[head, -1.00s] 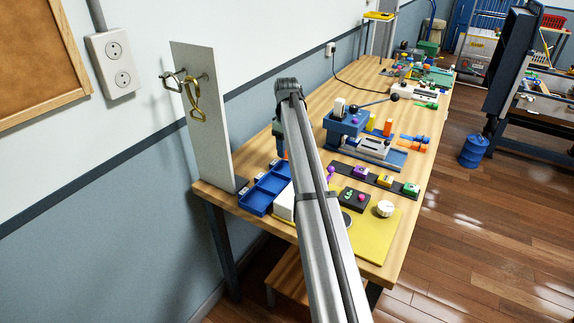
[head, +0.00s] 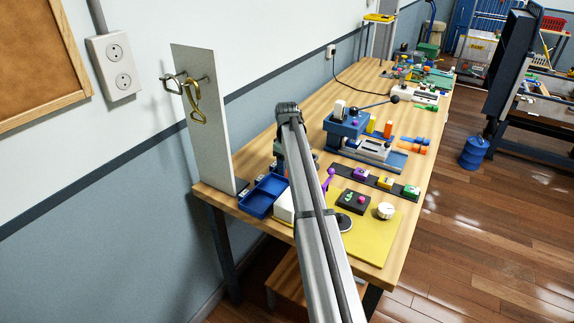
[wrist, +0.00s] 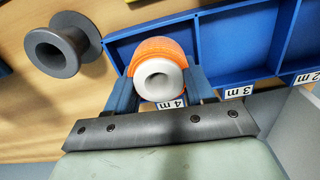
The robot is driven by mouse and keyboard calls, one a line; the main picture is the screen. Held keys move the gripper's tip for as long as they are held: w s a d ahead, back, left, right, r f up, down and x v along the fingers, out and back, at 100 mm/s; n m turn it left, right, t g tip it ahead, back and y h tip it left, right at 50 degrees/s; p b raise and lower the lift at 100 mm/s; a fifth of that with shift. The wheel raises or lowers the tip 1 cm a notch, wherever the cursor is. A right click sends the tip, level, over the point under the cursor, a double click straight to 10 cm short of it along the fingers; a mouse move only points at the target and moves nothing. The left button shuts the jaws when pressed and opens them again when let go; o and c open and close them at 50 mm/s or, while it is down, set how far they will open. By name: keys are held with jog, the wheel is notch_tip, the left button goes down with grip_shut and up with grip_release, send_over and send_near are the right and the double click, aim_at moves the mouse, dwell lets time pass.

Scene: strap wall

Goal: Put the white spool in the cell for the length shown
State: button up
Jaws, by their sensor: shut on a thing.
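The white spool (wrist: 158,80), wound with an orange strap (wrist: 157,50), is between the blue fingers of my gripper (wrist: 161,76) in the wrist view. My gripper is shut on it. The blue tray (wrist: 238,47) has cells labelled 4 m (wrist: 171,103), 3 m (wrist: 238,92) and 2 m (wrist: 307,77). The spool shows over the 4 m end cell; I cannot tell whether it touches the floor of it. In the head view the tray (head: 257,206) is partly covered by my arm, and the spool is hidden.
A grey empty spool (wrist: 58,47) stands beside the tray in the wrist view. A grey upright panel with hooks (head: 207,120) stands at the tray's left.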

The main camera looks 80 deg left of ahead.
jog(key=o, duration=0.9)
jog(key=shift+c, duration=0.2)
notch_tip(320, 180, up, 12)
jog(key=shift+r, duration=0.15)
jog(key=shift+w, duration=0.1)
